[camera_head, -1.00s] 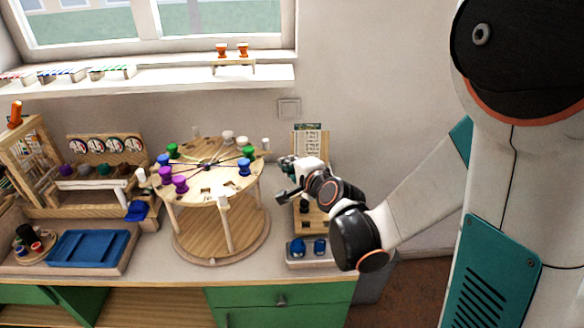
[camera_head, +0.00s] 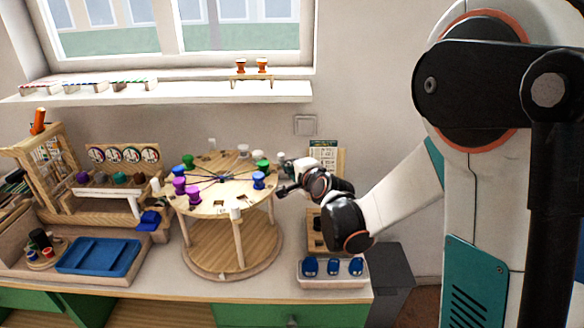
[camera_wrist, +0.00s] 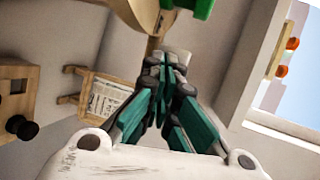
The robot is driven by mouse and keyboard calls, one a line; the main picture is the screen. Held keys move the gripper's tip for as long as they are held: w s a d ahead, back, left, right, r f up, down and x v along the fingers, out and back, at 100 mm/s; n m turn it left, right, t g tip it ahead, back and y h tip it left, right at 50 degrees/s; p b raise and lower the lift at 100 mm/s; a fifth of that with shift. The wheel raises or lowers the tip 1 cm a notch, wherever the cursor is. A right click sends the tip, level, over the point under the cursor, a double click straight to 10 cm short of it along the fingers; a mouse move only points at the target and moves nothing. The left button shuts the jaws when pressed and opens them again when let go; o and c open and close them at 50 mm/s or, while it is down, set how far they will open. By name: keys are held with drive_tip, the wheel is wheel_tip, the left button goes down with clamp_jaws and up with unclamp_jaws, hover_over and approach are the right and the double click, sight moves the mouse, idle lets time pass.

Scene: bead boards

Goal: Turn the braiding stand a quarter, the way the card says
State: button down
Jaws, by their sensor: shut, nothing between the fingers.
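The braiding stand (camera_head: 216,203) is a round wooden top on posts over a round base. Purple, blue, green and white bobbins sit around its rim, with dark threads meeting at the centre. In the wrist view my gripper (camera_wrist: 164,65) is shut and empty, close to a wooden part of the stand and a white peg (camera_wrist: 180,54); contact is unclear. A green bobbin (camera_wrist: 201,7) shows above. The card (camera_head: 323,148) stands behind my arm; its print is unreadable.
A tray with several blue bobbins (camera_head: 333,267) is at the front right, below my arm. A blue tray (camera_head: 98,257) and a wooden rack (camera_head: 133,206) stand left. A shelf (camera_head: 190,93) runs along the wall above. A dark bin (camera_head: 392,275) stands right of the bench.

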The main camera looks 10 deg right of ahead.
drive_tip(key=w, duration=0.7)
drive_tip(key=shift+w+a, duration=0.35)
drive_tip(key=shift+a, duration=0.1)
drive_tip(key=s+d+r+p, duration=0.25)
drive_tip(key=s+d, duration=0.45)
drive_tip(key=s, duration=0.5)
drive_tip(key=s+a+r+n+g, duration=0.2)
drive_tip(key=s+n, duration=0.2)
drive_tip(key=s, duration=0.4)
drive_tip(key=s+a+r+n+g, duration=0.2)
drive_tip(key=s+a+r+n, duration=0.1)
drive_tip(key=s+n, duration=0.3)
drive_tip(key=s+f+n+g, duration=0.1)
drive_tip(key=s+n, duration=0.1)
drive_tip(key=s, duration=0.5)
drive_tip(key=s+d+f+n+g+h, duration=0.1)
drive_tip(key=s+n, duration=0.1)
drive_tip(key=s, duration=0.5)
drive_tip(key=s+d+f+n+g+h, duration=0.1)
drive_tip(key=s+n, duration=0.1)
drive_tip(key=s, duration=0.4)
drive_tip(key=shift+s+d+f+g, duration=0.25)
drive_tip(key=shift+s+f+g, duration=0.05)
drive_tip(key=shift+s+f, duration=0.1)
